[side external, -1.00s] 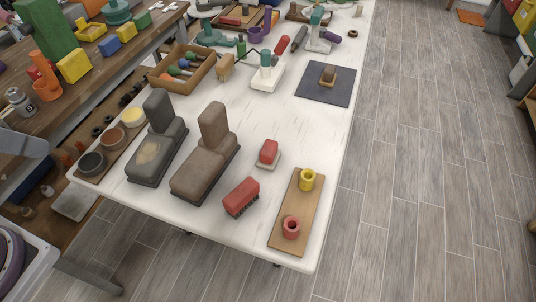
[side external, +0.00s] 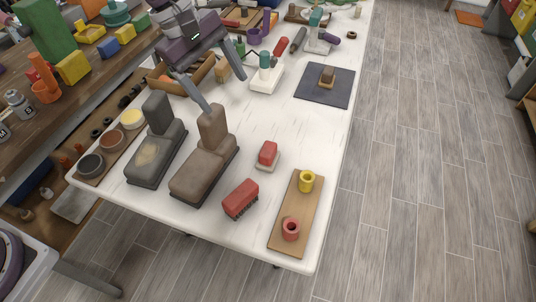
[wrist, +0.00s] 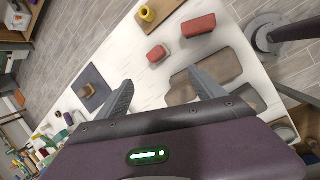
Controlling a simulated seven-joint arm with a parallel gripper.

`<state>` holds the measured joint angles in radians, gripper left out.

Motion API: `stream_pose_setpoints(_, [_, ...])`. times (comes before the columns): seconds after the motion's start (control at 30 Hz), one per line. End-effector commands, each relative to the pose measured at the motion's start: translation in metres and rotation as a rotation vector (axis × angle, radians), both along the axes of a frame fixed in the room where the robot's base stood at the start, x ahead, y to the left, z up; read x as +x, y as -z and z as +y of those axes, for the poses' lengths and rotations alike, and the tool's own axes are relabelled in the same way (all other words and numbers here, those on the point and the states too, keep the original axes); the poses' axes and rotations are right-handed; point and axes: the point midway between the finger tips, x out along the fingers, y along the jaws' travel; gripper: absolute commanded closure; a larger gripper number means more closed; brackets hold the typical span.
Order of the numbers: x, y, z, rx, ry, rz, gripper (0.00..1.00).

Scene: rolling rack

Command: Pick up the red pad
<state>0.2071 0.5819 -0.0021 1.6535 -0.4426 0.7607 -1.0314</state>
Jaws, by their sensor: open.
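Two red things lie on the white table. One is a small red block on a pale base (side external: 268,153), which also shows in the wrist view (wrist: 157,53). The other is a longer red brush-like block with dark bristles below (side external: 240,198), also in the wrist view (wrist: 198,25). I cannot tell for certain which is the red pad. My gripper (side external: 225,94) is open and empty, in the air above the table behind both. In the wrist view its fingers (wrist: 160,80) are spread apart, with the small red block beyond the gap.
Two block-shaped stands, one grey (side external: 155,150) and one brown (side external: 203,172), are left of the red things. A wooden board (side external: 297,215) with a yellow cup (side external: 307,180) and a red cup (side external: 291,229) lies right. A dark mat (side external: 312,90) is behind. Clear table lies between.

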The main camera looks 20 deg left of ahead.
Motion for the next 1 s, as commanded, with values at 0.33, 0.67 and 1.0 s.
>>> stream_pose_setpoints(0.33, [0.038,0.153,-0.062,-0.083,-0.389,0.277,0.22])
stream_pose_setpoints(0.67, [0.046,0.205,-0.076,-0.081,-0.391,0.281,0.22])
stream_pose_setpoints(1.0, [0.046,0.218,-0.082,-0.083,-0.391,0.277,0.22])
